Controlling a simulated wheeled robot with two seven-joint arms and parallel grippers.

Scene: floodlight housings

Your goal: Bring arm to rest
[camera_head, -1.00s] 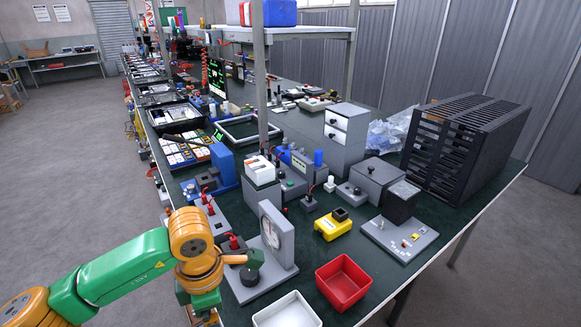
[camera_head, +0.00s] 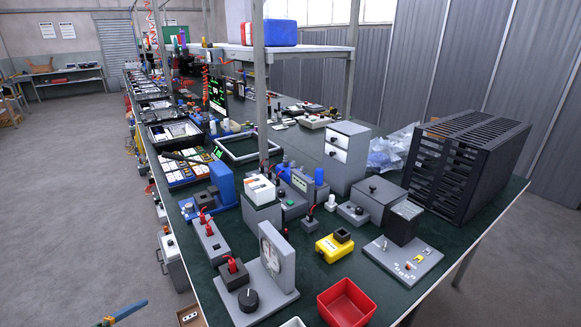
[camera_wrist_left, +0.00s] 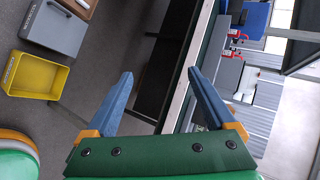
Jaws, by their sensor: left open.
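My left gripper (camera_wrist_left: 160,74) is open and empty in the wrist view, with its two blue fingers spread well apart over the floor beside the workbench. In the head view only a blue finger of it (camera_head: 128,311) shows at the bottom left edge, left of the bench and clear of it. The rest of my left arm is out of the head view. My right gripper is in neither view.
The workbench (camera_head: 205,262) is crowded: a grey dial gauge stand (camera_head: 280,262), a red bin (camera_head: 346,303), a yellow box (camera_head: 335,247) and a black slotted rack (camera_head: 465,165). A yellow bin (camera_wrist_left: 36,75) shows in the wrist view. The floor at left (camera_head: 75,190) is mostly free.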

